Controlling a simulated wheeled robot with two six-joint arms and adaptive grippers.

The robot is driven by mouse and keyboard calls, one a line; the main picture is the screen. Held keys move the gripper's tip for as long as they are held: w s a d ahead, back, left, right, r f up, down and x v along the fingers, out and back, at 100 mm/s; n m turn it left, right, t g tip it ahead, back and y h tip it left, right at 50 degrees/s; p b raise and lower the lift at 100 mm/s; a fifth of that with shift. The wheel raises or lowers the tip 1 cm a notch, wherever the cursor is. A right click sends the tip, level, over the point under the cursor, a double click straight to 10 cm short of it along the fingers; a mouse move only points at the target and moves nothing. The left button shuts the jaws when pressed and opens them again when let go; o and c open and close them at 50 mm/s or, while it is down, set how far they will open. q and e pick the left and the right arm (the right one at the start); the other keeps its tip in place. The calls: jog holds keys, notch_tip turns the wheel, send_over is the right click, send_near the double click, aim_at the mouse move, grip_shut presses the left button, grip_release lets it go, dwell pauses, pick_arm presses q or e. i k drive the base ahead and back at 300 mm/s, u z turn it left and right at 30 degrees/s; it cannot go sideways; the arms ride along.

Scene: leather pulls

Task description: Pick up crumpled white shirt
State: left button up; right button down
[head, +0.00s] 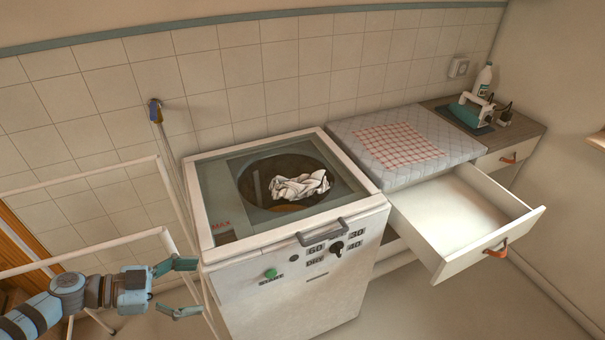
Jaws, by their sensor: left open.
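The crumpled white shirt (299,186) lies at the round opening in the top of the white washing machine (285,285). A clear lid or glass panel seems to cover the machine's top, and I cannot tell whether the shirt is on it or under it. My left gripper (192,288) is open and empty at the lower left, in front of the machine's left side and well apart from the shirt. My right gripper does not show.
A white drying rack (90,180) stands at the left. An open, empty drawer (455,218) juts out at the right, below a quilted ironing pad (440,165) with a checked cloth (398,145). A teal iron (471,108) and white bottle (483,82) stand at the back right.

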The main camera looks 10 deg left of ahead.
aim_at(304, 187)
jog(key=i, duration=1.2)
